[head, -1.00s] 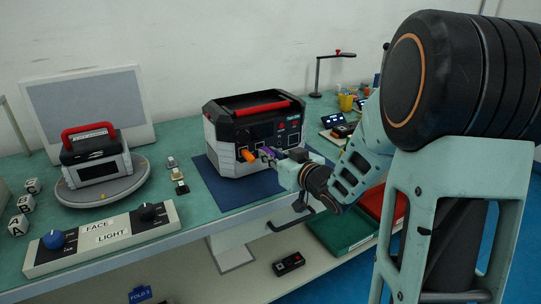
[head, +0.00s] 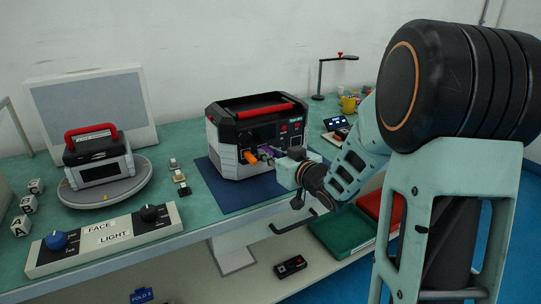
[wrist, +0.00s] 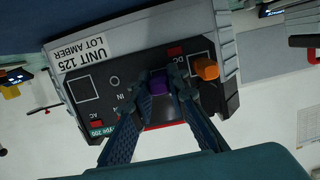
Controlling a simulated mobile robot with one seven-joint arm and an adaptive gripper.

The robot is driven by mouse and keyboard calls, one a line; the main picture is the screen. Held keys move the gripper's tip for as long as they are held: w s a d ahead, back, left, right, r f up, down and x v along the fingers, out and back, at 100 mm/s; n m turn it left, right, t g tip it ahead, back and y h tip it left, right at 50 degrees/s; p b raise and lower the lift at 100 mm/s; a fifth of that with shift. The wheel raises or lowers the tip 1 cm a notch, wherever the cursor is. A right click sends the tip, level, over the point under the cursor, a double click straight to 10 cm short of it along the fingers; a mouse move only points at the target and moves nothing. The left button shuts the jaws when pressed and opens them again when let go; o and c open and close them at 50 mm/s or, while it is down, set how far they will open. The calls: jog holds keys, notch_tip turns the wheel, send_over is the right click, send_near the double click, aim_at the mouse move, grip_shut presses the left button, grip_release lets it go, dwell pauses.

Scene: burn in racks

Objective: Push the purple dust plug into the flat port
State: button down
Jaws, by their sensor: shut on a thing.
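The purple dust plug (wrist: 158,84) is between my gripper's fingertips (wrist: 160,90) at the front panel of a black and grey power unit (head: 228,135). In the head view the purple plug (head: 265,150) shows just right of an orange plug (head: 250,157). My gripper (head: 272,155) is shut on the purple plug, close against the panel. The orange plug (wrist: 206,69) sticks out of the panel near the DC label. The spot behind the purple plug is hidden, so I cannot tell how deep it sits or see the flat port.
The unit stands on a dark blue mat (head: 225,197). A round grey stand (head: 105,190) with a smaller device and a knob panel (head: 105,237) are at the left. Small connectors (head: 180,178) lie between. Green (head: 340,232) and red trays sit below right.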

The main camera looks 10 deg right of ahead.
jog(key=c, duration=1.8)
grip_release()
